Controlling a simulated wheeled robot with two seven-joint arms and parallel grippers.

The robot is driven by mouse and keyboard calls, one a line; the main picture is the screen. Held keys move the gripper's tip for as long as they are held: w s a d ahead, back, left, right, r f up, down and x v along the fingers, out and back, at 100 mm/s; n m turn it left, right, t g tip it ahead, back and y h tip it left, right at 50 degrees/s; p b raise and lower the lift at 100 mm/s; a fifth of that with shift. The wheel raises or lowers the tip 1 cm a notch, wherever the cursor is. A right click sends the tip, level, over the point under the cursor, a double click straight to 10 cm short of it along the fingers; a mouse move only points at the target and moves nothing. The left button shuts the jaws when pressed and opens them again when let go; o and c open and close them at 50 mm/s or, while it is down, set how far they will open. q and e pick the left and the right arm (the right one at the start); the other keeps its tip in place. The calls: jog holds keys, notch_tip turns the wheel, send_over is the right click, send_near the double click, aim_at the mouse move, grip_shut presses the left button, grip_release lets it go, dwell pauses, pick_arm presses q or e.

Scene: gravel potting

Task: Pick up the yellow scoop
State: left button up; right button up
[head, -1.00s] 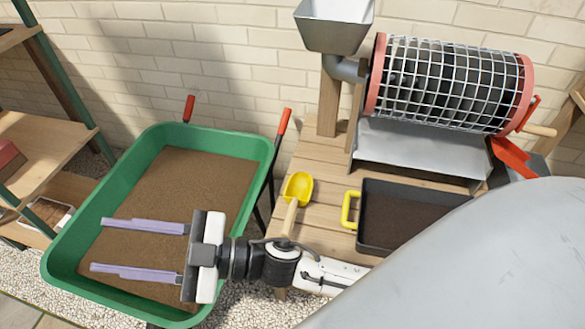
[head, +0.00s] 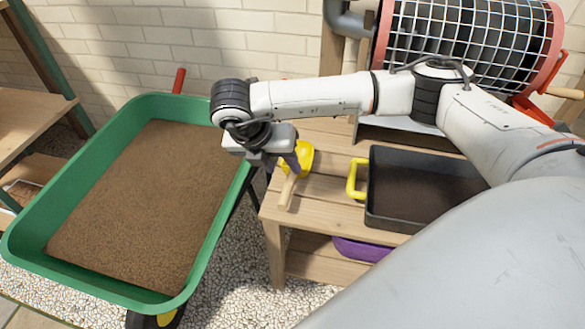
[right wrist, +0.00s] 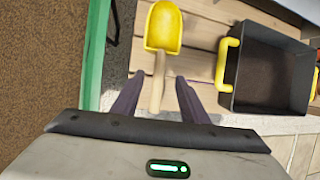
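The yellow scoop (head: 306,158) lies on the wooden bench, its pale wooden handle pointing to the front edge. It also shows in the right wrist view (right wrist: 163,28), with the handle towards me. My right gripper (head: 288,165) is by the scoop in the head view, partly covering it. In the right wrist view my right gripper (right wrist: 158,82) is open, its two purple fingers apart on either side of the handle. It holds nothing. I cannot tell how far above the bench the fingertips are. My left gripper is out of view.
A green wheelbarrow (head: 197,262) of brown soil stands left of the bench (head: 325,207). A black tray (head: 400,222) with a yellow handle sits right of the scoop. A caged drum sieve (head: 465,40) stands behind. A purple item (head: 362,249) is on the lower shelf.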

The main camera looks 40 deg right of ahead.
aim_at(289, 177)
jog(key=b+x, duration=0.2)
jog(key=x, duration=0.6)
jog(key=shift+f, duration=0.2)
grip_shut()
